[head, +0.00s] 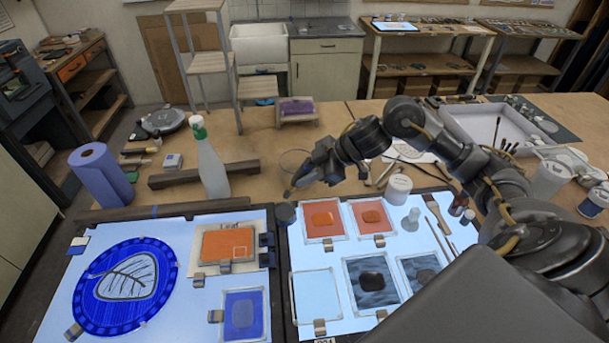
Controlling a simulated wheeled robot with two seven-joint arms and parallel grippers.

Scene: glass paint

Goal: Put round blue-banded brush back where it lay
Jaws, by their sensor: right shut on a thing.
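My right gripper (297,182) reaches in from the right and hangs over the middle of the table, just behind the dark round pot (286,213). It is shut on a thin thing, which I take to be the round blue-banded brush. Only a small brownish end shows at the fingertips, and no blue band can be made out. A flat brush (437,212) and a long thin brush (439,240) lie on the right of the light panel (420,262). My left gripper is not in view.
A clear glass (294,159) stands close behind the gripper. A spray bottle (209,165) and a blue paper roll (101,175) stand to the left. Orange glass tiles (323,219) lie in front. A white pot (398,188) and several tools stand or lie under my right arm.

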